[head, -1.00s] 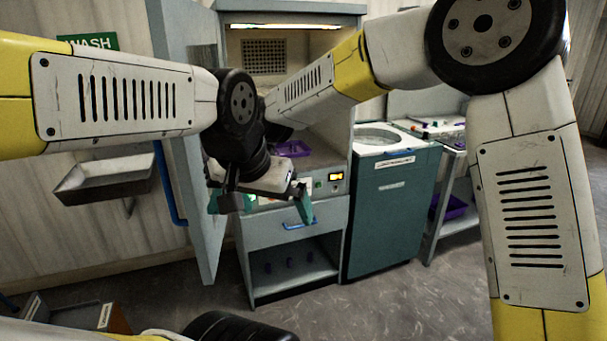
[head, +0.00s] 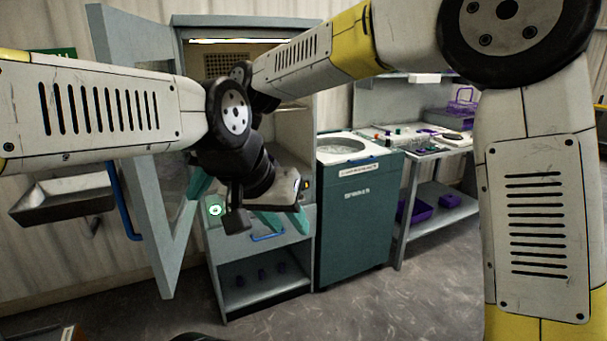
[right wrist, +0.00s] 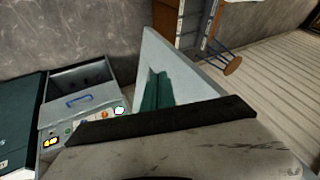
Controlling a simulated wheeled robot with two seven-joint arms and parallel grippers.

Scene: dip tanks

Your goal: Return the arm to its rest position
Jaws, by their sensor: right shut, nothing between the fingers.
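My left arm comes in from the left in the head view. Its dark wrist and pale gripper body hang before the cabinet front, with teal fingers (head: 283,221) pointing down. The finger gap is unclear at this angle. My right arm crosses from the right, its wrist passing behind my left wrist. The teal piece of my right gripper (head: 197,186) shows at the left, mostly hidden by my left wrist. In the right wrist view, my right gripper (right wrist: 157,90) shows teal fingers shut and empty, before a grey panel.
The open-fronted cabinet (head: 305,150) has its door (head: 130,70) swung open to the left, close to my arms. A green tank unit (head: 355,225) and a bench with purple trays (head: 421,210) stand to the right. A metal trough (head: 70,203) hangs on the left wall. Floor shows in front.

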